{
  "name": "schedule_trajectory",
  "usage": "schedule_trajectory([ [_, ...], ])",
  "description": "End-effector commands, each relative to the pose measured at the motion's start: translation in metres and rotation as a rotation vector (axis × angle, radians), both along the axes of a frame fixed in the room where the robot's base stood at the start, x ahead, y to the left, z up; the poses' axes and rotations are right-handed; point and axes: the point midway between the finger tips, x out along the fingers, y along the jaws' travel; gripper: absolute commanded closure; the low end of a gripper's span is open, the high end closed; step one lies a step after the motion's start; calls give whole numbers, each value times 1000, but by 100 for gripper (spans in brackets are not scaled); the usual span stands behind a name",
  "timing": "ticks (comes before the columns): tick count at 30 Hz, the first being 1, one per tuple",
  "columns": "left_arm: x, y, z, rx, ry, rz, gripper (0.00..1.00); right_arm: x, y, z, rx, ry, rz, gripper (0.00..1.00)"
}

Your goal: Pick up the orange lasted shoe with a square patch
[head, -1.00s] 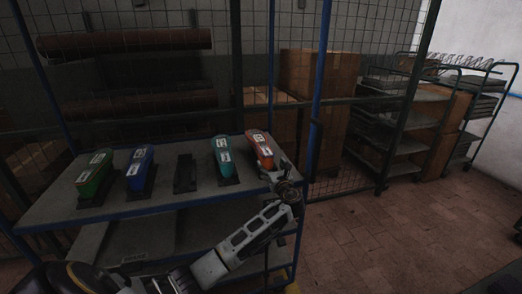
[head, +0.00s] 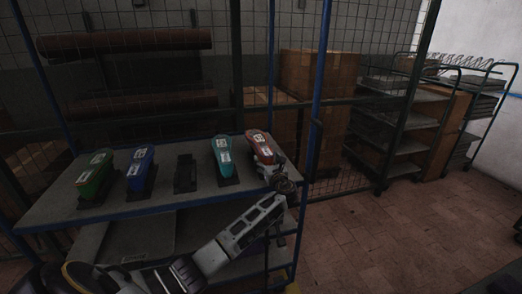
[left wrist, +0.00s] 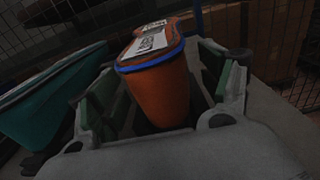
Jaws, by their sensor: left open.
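The orange lasted shoe (head: 260,145) stands at the right end of the row on the rack's top shelf. Its white label shows, but the patch shape is too small to tell. In the left wrist view the orange shoe (left wrist: 160,85) has a blue rim on its top and sits between the fingers of my left gripper (left wrist: 160,108). The fingers are open, one on each side of it. In the head view my left gripper (head: 270,168) is at the shoe's near end and hides its lower part. My right gripper is not in view.
A teal shoe (head: 222,152) stands close to the left of the orange one, also in the left wrist view (left wrist: 50,100). A blue shoe (head: 140,168), a green shoe (head: 95,175) and an empty dark stand (head: 185,174) are further left. A blue post (head: 315,110) rises at right.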

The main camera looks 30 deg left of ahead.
Motion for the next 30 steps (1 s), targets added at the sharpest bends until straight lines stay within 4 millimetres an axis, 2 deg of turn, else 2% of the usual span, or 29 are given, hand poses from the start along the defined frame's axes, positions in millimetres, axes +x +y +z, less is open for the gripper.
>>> schedule_trajectory([
  [9, 17, 20, 0, 0, 0, -1, 21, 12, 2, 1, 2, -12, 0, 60],
  [25, 18, 21, 0, 0, 0, -1, 21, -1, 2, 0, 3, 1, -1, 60],
  [30, 18, 21, 0, 0, 0, -1, 43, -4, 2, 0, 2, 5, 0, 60],
])
